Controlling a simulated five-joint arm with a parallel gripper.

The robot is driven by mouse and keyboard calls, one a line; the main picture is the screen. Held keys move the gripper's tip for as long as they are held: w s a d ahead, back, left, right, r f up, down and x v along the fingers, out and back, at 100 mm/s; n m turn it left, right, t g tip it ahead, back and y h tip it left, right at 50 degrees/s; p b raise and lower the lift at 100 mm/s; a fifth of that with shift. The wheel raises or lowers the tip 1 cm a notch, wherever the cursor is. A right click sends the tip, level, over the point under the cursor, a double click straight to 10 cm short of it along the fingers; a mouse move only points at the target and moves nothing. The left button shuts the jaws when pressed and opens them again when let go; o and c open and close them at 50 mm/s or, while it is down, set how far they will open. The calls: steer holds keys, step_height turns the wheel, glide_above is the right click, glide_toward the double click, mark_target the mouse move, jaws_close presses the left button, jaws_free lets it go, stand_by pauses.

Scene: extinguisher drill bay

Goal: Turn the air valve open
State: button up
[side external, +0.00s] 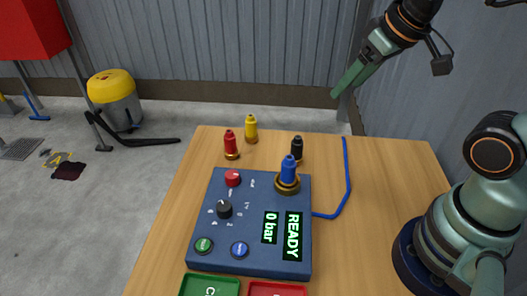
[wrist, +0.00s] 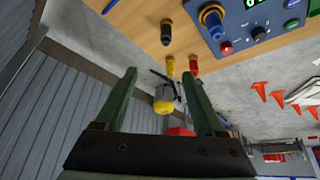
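A blue control panel (side external: 240,200) lies on the wooden table. It carries a red knob (side external: 233,178), a black dial (side external: 224,209), a green button (side external: 204,245) and a blue button (side external: 240,249). Its displays read "READY" (side external: 293,237) and "0 bar" (side external: 270,228). I cannot tell which knob is the air valve; the labels are too small to read. My gripper (side external: 336,95) is high above the table's back edge, apart from the panel. In the wrist view my gripper (wrist: 158,75) is open and empty, with the red knob (wrist: 226,47) and black dial (wrist: 259,33) beyond at upper right.
A blue bottle (side external: 289,170) stands in a brass ring on the panel's corner. Red (side external: 230,143), yellow (side external: 251,128) and black (side external: 297,147) bottles stand behind the panel. A blue hose (side external: 347,180) runs along the right. Green (side external: 210,287) and red (side external: 278,289) trays are in front.

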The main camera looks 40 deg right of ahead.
steer(key=w+a+f+n+g, duration=0.1)
steer(key=w+a+n+g, duration=0.2)
steer(key=w+a+n, duration=0.55)
steer(key=n+g, duration=0.2)
steer(key=n, duration=0.5)
glide_toward(232, 175)
steer(key=f, duration=0.8)
steer(key=shift+w+f, duration=0.3)
steer(key=shift+f, duration=0.05)
jaws_close()
